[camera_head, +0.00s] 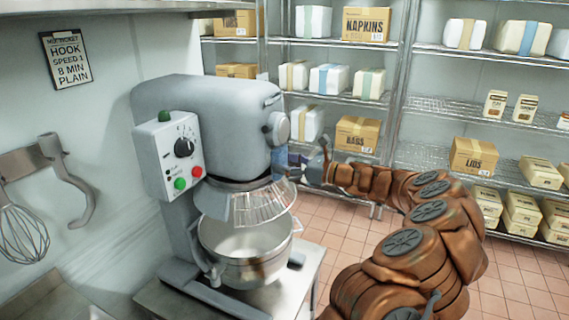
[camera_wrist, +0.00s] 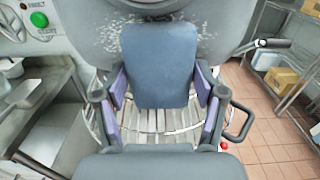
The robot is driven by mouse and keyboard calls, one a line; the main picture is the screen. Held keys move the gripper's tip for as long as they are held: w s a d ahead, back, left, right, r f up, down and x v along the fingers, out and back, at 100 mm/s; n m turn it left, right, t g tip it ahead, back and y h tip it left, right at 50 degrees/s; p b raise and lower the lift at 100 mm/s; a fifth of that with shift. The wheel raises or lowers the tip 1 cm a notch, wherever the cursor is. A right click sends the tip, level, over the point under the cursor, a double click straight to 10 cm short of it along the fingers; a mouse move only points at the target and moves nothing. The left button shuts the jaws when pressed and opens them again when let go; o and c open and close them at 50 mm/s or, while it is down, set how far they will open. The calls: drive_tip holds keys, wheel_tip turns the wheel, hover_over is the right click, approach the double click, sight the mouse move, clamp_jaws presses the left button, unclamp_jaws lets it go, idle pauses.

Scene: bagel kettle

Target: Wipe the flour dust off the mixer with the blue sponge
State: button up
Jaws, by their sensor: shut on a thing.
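The grey mixer (camera_head: 215,105) stands at the left of the head view, with its steel bowl (camera_head: 240,250) and wire guard (camera_head: 262,205) below the head. In the wrist view, pale flour dust (camera_wrist: 115,38) speckles the mixer's surface on both sides of the sponge. My gripper (camera_wrist: 160,88) is shut on the blue sponge (camera_wrist: 160,60), one finger on each side. The sponge is up against the dusty surface or very close to it; contact itself is hidden. In the head view my gripper (camera_head: 308,168) is at the right front of the mixer head.
The mixer's control box (camera_head: 170,155) has a dial and buttons. A whisk (camera_head: 22,235) and a dough hook (camera_head: 75,185) hang on the left wall. Wire shelves with boxes, one a lids box (camera_head: 473,155), stand behind. The tiled floor (camera_head: 345,225) is open between.

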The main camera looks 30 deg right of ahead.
sight(267, 168)
drive_tip(key=shift+s+a+p, duration=0.15)
drive_tip(key=shift+s+a, duration=0.25)
drive_tip(key=shift+a, duration=0.3)
drive_tip(key=shift+s+a+p, duration=0.1)
drive_tip(key=shift+s+a, duration=0.35)
drive_tip(key=shift+a, duration=0.25)
drive_tip(key=shift+s+a+p, duration=0.15)
drive_tip(key=shift+s+a, duration=0.25)
drive_tip(key=shift+a, duration=0.3)
drive_tip(key=shift+w+d+p, duration=0.3)
drive_tip(key=shift+d+p, duration=0.05)
drive_tip(key=shift+d, duration=0.15)
drive_tip(key=shift+w+d+p, duration=0.25)
drive_tip(key=shift+d+p, duration=0.05)
drive_tip(key=shift+d, duration=0.2)
idle(0.7)
drive_tip(key=shift+d, duration=0.1)
drive_tip(key=w+d+p, duration=0.2)
drive_tip(key=w+d, duration=0.1)
drive_tip(key=d, duration=0.2)
drive_tip(key=shift+w+p, duration=0.2)
drive_tip(key=shift+p, duration=0.2)
idle(0.8)
drive_tip(key=shift+d, duration=0.15)
drive_tip(key=p+v, duration=0.1)
drive_tip(key=v, duration=0.7)
idle(0.5)
